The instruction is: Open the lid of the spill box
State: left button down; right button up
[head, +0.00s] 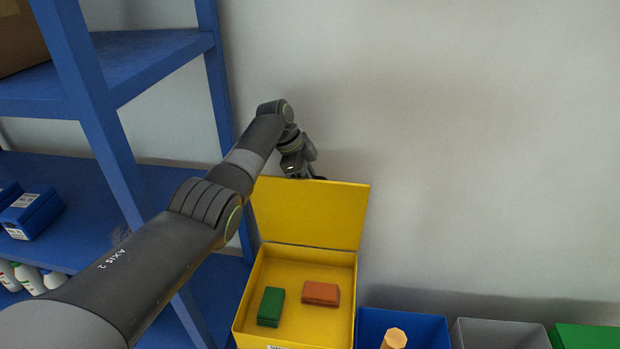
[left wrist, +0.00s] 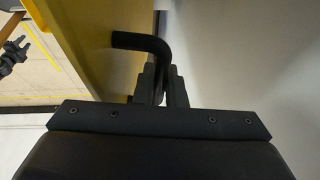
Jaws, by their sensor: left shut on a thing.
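The yellow spill box (head: 348,310) stands in the lower middle of the head view. Its lid (head: 310,218) stands raised, roughly upright at the back, and the inside shows. My left gripper (head: 312,177) is at the lid's top edge, partly behind it. In the left wrist view the gripper (left wrist: 163,82) is shut on a bent black handle (left wrist: 143,41) on the yellow lid face (left wrist: 92,30).
A green block (head: 270,307) and an orange-brown block (head: 320,293) lie in the box. A blue bin (head: 372,322), a grey bin (head: 500,333) and a green box (head: 585,337) stand to the right. A blue shelf (head: 150,65) is at left. A wall rises behind the lid.

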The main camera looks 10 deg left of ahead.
dwell(0.3)
pick_arm(q)
jog(key=c, duration=1.8)
grip_release()
jog(key=shift+o, duration=0.2)
jog(key=b+v, duration=0.3)
jog(key=v, duration=1.4)
jog(key=shift+r, duration=0.2)
jog(key=shift+f, duration=0.1)
